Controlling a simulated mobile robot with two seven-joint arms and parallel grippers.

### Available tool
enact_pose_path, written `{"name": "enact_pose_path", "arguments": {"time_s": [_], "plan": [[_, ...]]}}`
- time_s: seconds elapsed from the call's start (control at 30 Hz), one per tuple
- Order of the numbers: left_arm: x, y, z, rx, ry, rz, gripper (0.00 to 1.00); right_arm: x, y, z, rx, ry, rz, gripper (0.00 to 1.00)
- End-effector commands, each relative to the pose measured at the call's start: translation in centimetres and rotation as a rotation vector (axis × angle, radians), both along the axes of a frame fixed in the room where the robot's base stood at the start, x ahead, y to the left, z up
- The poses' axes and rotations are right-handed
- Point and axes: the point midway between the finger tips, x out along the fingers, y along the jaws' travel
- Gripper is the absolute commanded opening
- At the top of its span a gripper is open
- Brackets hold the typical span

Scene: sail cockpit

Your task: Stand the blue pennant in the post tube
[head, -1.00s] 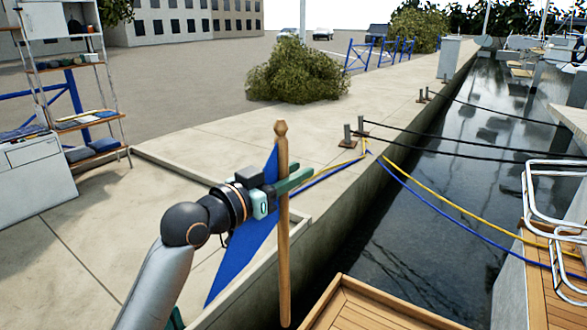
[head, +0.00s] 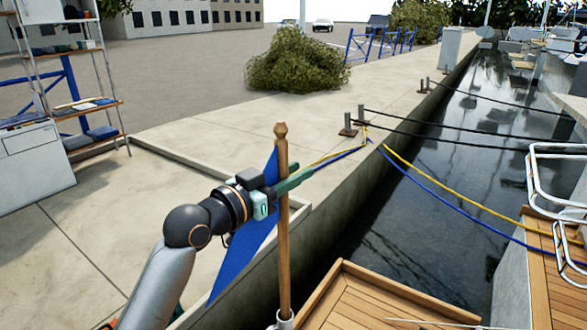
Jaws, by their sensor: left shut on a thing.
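The blue pennant has a wooden staff (head: 284,235) with a knobbed top and a blue cloth (head: 240,262) hanging to its left. My left gripper (head: 290,183) is shut around the upper part of the staff and holds it nearly upright. A small grey metal fitting, seemingly the post tube (head: 284,319), shows at the bottom edge, right at the staff's lower end. The staff's foot meets or overlaps its mouth; I cannot tell whether it is inside. The rest of the fitting is cut off by the frame. My right gripper is not in view.
A wooden deck (head: 365,305) with a raised edge lies at bottom centre. The concrete quay (head: 250,125) is beyond, with dark water to its right. Yellow and blue lines (head: 440,190) cross the water. A white rail (head: 555,185) stands at right, a shelf rack (head: 85,85) at left.

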Motion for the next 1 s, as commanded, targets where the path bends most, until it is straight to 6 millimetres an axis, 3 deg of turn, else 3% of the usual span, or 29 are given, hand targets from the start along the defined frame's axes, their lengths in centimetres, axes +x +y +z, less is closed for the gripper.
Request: {"name": "enact_pose_path", "arguments": {"time_s": [0.5, 1.0], "plan": [[0.0, 0.0, -4.3, 0.0, -0.001, 0.001, 0.0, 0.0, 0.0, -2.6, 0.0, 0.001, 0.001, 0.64], [0.0, 0.0, -5.3, -0.001, -0.002, 0.001, 0.0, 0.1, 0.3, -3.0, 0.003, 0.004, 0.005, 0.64]]}}
